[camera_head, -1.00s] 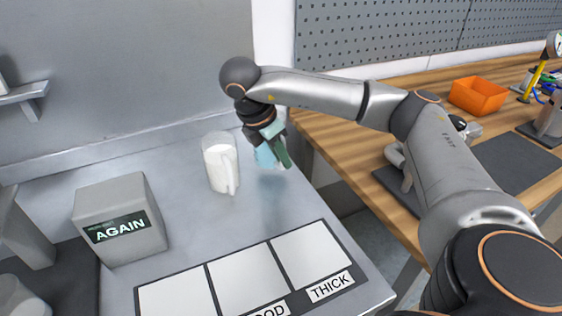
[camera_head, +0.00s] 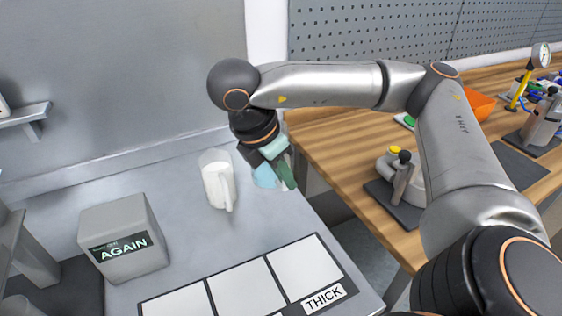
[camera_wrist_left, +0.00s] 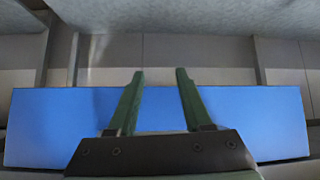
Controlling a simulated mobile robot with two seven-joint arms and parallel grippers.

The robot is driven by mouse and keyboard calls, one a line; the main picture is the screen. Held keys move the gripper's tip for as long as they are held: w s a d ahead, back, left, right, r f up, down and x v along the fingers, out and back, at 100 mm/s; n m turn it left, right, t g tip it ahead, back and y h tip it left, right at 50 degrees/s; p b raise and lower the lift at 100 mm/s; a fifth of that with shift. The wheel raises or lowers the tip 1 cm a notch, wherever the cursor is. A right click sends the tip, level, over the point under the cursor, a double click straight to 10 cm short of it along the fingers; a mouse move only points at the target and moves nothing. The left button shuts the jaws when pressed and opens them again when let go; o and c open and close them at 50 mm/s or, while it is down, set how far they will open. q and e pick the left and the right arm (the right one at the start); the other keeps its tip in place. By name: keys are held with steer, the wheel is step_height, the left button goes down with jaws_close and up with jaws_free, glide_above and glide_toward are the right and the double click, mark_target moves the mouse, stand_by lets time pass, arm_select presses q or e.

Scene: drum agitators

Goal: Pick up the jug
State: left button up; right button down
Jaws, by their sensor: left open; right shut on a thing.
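A white jug (camera_head: 218,182) with a handle on its near side stands upright on the grey worktop (camera_head: 190,235). My right gripper (camera_head: 277,176) is just right of the jug, apart from it, pointing down near the worktop's right edge. It is shut on a pale blue thing (camera_head: 264,176), partly hidden by the fingers; I cannot tell its full shape. My left gripper (camera_wrist_left: 160,74) shows only in the left wrist view, open with nothing between its green fingers.
A grey box (camera_head: 122,237) reading "AGAIN" stands left on the worktop. Pale squares (camera_head: 304,264) with a "THICK" label lie at the front. A wooden bench (camera_head: 345,165) with tools and an orange bin (camera_head: 480,107) is at right. A blue panel (camera_wrist_left: 70,125) lies beyond my left fingers.

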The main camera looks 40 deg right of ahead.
steer(key=shift+s+a+r, duration=0.5)
steer(key=shift+s+a, duration=0.1)
steer(key=shift+s, duration=0.25)
steer(key=shift+s+a+r, duration=0.45)
steer(key=shift+s+a, duration=0.1)
steer(key=shift+s, duration=0.3)
steer(key=shift+s, duration=0.1)
